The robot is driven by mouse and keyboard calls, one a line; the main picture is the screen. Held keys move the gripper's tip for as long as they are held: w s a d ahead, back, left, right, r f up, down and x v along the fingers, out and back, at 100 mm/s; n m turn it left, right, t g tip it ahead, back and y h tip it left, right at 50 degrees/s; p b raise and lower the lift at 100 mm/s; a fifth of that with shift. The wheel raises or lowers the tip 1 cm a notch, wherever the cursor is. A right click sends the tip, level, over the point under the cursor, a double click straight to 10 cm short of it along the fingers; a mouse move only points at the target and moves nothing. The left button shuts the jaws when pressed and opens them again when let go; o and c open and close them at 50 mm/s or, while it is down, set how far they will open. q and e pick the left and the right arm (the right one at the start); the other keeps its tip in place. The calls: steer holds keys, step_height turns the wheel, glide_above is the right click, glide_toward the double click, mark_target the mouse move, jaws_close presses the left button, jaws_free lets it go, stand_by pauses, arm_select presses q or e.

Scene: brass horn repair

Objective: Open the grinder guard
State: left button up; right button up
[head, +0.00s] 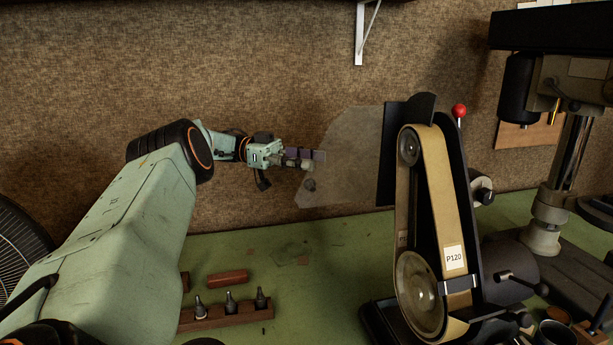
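The belt grinder (433,220) stands on the bench right of centre, with a tan belt labelled P120 and a red-knobbed lever (459,111) at its top. A clear, smoky guard panel (350,160) extends left from the grinder's dark upright plate. My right gripper is out of view.
A drill press (545,200) stands at the right. A wooden rack (228,315) with several dark-tipped pieces and a reddish block (228,277) lie on the green bench (320,270). Cups and tools crowd the lower right. The bench's middle is mostly clear.

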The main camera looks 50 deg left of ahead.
arm_select(q)
steer(key=r, duration=0.5)
steer(key=shift+s+a+r, duration=0.1)
steer(key=shift+s+a, duration=0.05)
steer(key=shift+s, duration=0.05)
